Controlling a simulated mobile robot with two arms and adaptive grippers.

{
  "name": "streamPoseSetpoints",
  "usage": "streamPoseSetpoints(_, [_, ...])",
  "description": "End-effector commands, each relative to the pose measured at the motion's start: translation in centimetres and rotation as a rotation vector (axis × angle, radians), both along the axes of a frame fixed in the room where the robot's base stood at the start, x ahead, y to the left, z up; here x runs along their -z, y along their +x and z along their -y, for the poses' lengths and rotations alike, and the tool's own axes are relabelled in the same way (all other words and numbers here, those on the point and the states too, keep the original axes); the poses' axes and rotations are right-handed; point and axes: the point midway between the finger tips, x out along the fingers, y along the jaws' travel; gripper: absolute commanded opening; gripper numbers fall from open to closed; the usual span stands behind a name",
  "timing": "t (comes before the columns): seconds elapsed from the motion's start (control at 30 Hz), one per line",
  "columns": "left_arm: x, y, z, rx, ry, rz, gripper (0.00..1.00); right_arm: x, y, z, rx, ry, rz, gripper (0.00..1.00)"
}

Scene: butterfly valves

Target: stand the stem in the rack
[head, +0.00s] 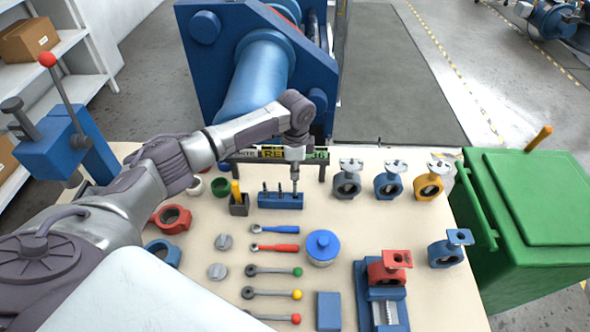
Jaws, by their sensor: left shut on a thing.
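The blue rack (274,202) stands on the table, with thin dark stems upright at its left and middle. My left gripper (295,164) points down over the rack's right end. It is shut on a thin stem (295,185), which is upright. The stem's lower end meets the rack's top in the picture; I cannot tell whether it is in a hole or just above. The gripper hides the stem's upper end. My right gripper is not in view.
Valve bodies (388,182) stand at the right rear. A dark pen cup (239,205) is left of the rack. Levers (275,270), a blue round container (322,247) and a blue vise (382,305) lie nearer. A green bin (530,220) stands right of the table.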

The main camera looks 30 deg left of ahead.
Motion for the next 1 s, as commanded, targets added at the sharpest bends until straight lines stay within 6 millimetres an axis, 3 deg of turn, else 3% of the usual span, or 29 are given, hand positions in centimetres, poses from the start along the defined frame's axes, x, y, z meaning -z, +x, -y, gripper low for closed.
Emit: streamPoseSetpoints(1.0, [1.8, 0.1, 0.1, 0.001, -0.001, 0.0, 0.0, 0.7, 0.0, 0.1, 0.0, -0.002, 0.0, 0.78])
